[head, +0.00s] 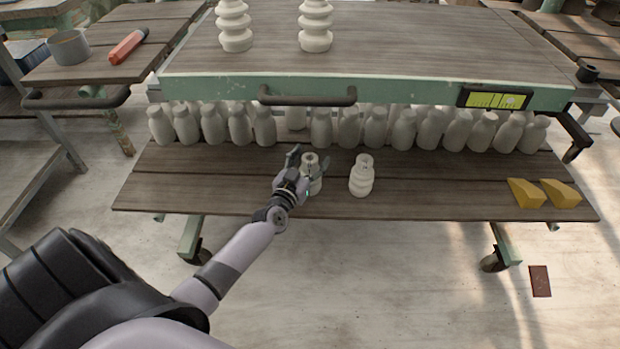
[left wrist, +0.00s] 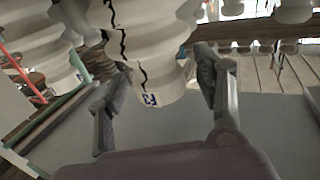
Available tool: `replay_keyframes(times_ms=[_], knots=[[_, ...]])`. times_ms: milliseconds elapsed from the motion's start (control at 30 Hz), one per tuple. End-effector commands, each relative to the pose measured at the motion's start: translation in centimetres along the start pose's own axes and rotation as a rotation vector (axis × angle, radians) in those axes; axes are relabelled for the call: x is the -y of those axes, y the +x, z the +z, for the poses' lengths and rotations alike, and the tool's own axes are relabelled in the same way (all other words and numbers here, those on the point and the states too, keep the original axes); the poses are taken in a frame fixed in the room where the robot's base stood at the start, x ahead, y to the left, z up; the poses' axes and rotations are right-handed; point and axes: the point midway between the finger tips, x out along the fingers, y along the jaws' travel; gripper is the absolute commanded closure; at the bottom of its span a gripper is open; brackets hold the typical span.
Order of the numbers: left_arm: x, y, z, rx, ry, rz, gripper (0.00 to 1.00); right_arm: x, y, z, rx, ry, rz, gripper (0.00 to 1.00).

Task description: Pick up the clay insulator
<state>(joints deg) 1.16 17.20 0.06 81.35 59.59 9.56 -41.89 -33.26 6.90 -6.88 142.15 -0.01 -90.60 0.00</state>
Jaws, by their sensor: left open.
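A small white ribbed clay insulator (head: 311,184) stands upright on the lower shelf, partly hidden by my left gripper (head: 307,160). The gripper is open, its fingers at either side of the insulator's upper part. In the left wrist view, a pale ribbed insulator (left wrist: 150,65) with a dark jagged crack line and a small blue-and-white mark lies between the open fingers (left wrist: 160,75); I cannot tell whether they touch it. A second small insulator (head: 361,177) stands to the right on the same shelf. My right gripper is out of view.
A row of white bottle-shaped pieces (head: 350,127) lines the back of the lower shelf (head: 440,190). The upper tabletop (head: 400,55) with a handle (head: 307,97) overhangs behind. Yellow wedges (head: 527,193) lie at the right end. Taller insulators (head: 315,28) stand on top.

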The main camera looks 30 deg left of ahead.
Motion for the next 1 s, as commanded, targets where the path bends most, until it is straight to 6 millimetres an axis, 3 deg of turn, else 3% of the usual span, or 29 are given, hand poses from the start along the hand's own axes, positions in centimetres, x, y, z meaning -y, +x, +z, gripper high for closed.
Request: replay_keyframes(times_ms=[200,1000], knots=[[-0.01,0.02,-0.01,0.001,0.000,0.001,0.39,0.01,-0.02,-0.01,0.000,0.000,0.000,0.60],[-0.01,-0.01,-0.01,0.001,-0.001,0.000,0.93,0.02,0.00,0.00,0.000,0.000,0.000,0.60]])
